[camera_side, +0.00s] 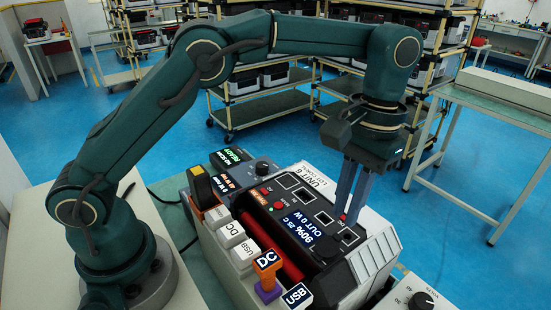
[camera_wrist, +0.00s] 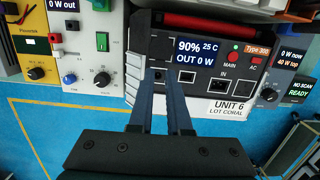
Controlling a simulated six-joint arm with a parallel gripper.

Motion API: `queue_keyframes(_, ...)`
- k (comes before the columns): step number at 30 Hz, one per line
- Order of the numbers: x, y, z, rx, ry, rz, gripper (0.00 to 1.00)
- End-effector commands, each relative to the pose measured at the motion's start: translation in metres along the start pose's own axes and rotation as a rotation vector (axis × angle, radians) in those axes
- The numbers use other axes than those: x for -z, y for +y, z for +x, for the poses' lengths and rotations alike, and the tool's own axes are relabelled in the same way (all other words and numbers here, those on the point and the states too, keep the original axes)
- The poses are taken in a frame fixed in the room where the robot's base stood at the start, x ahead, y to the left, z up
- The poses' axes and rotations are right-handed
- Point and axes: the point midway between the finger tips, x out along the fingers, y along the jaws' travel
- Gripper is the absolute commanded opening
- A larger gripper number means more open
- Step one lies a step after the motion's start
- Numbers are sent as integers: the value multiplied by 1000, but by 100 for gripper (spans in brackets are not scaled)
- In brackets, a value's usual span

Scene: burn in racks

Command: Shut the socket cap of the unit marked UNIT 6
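The unit marked UNIT 6 (camera_side: 313,180) is a dark and light-grey power box with a lit display reading 90% and OUT 0 W; its label (camera_wrist: 233,106) also shows in the wrist view. Its top panel has a small round socket (camera_wrist: 158,76), a square socket (camera_wrist: 187,77) and an IN socket (camera_wrist: 219,86). I cannot clearly make out the socket cap or whether it stands open. My gripper (camera_side: 348,218) points down at the panel. In the wrist view its two fingers (camera_wrist: 160,88) are apart, with nothing visible between them, near the round socket. Contact cannot be told.
A red handle bar (camera_side: 279,250) crosses the unit. DC and USB blocks (camera_side: 267,262) stand at its front. A READY/NO SCAN meter (camera_side: 232,157) is behind left, and a volts-knob device (camera_side: 421,299) is at front right. Racks and tables stand behind.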

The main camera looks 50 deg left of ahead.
Motion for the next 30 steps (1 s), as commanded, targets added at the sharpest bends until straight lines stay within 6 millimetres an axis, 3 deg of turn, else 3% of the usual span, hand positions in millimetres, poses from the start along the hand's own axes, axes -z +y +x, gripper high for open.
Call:
queue_keyframes(8, -2, -5, -2, 17, 39, -506, 0)
queue_keyframes(21, -39, -6, -64, -173, 246, -1463, 0)
queue_keyframes(24, -51, -6, -80, -245, 274, -1550, 0)
queue_keyframes(30, -63, -3, -94, -301, 292, -1525, 0)
